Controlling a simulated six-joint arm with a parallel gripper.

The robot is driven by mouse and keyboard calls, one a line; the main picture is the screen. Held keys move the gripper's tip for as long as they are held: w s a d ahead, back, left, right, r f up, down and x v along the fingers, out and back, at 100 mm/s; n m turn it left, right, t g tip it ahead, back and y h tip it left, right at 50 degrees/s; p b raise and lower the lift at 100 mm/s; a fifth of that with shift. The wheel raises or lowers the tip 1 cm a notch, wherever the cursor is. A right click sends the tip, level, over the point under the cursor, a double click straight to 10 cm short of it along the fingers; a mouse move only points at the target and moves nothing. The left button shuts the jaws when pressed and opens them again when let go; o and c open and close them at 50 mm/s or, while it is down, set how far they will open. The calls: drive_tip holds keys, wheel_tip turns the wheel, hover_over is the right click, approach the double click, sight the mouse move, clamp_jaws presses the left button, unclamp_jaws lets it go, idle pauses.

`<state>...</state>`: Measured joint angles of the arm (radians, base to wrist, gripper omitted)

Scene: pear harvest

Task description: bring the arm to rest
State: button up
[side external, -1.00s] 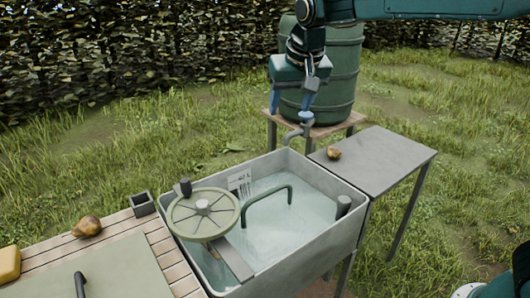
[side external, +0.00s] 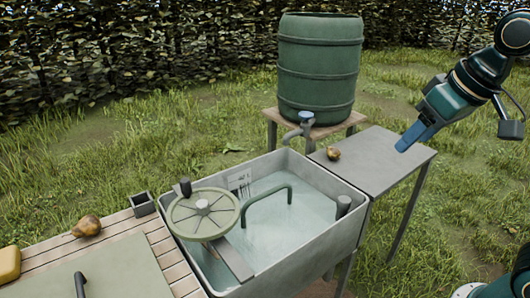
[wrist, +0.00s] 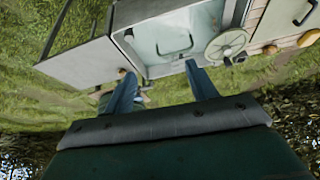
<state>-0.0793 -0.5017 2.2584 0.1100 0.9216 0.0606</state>
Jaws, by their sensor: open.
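My gripper (side external: 402,146) hangs in the air over the right end of the grey side table (side external: 385,165), pointing down and to the left. In the wrist view my gripper (wrist: 160,80) shows two blue fingers spread apart with nothing between them. The sink (wrist: 150,60) and the grey side table (wrist: 85,68) lie beyond the fingers there, seen upside down.
A water-filled sink (side external: 345,183) with a round green wheel (side external: 203,213) stands in the middle. A green barrel (side external: 320,70) with a tap (side external: 300,128) stands behind it. One pear (side external: 333,153) lies on the side table, another (side external: 87,226) on the slatted bench. Grass at right is open.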

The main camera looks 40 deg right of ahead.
drive_tip(key=s+f+n, duration=0.1)
drive_tip(key=s+f, duration=0.3)
drive_tip(key=s, duration=0.3)
drive_tip(key=w+a+r+n+y, duration=0.1)
drive_tip(key=w+a+r, duration=0.15)
drive_tip(key=w, duration=0.65)
drive_tip(key=w+a+r+n+y, duration=0.1)
drive_tip(key=w+a, duration=0.2)
drive_tip(key=w, duration=0.5)
drive_tip(key=w+a+r, duration=0.2)
drive_tip(key=w, duration=0.7)
drive_tip(key=w+a+f+n+y, duration=0.1)
drive_tip(key=w+a+f, duration=0.2)
drive_tip(key=w, duration=0.3)
drive_tip(key=w+a+f+n, duration=0.1)
drive_tip(key=w+a+f, duration=0.15)
drive_tip(key=w, duration=0.35)
drive_tip(key=y, duration=0.2)
approach(187, 181)
drive_tip(key=r, duration=0.2)
drive_tip(key=s+d+r, duration=0.1)
drive_tip(key=shift+r+n, duration=0.3)
drive_tip(key=shift+n, duration=0.1)
drive_tip(key=shift+h, duration=0.3)
drive_tip(key=shift+s+x, duration=0.15)
drive_tip(key=shift+x, duration=3.25)
drive_tip(key=shift+s+x, duration=0.15)
drive_tip(key=shift+x, duration=3.3)
drive_tip(key=shift+f, duration=0.15)
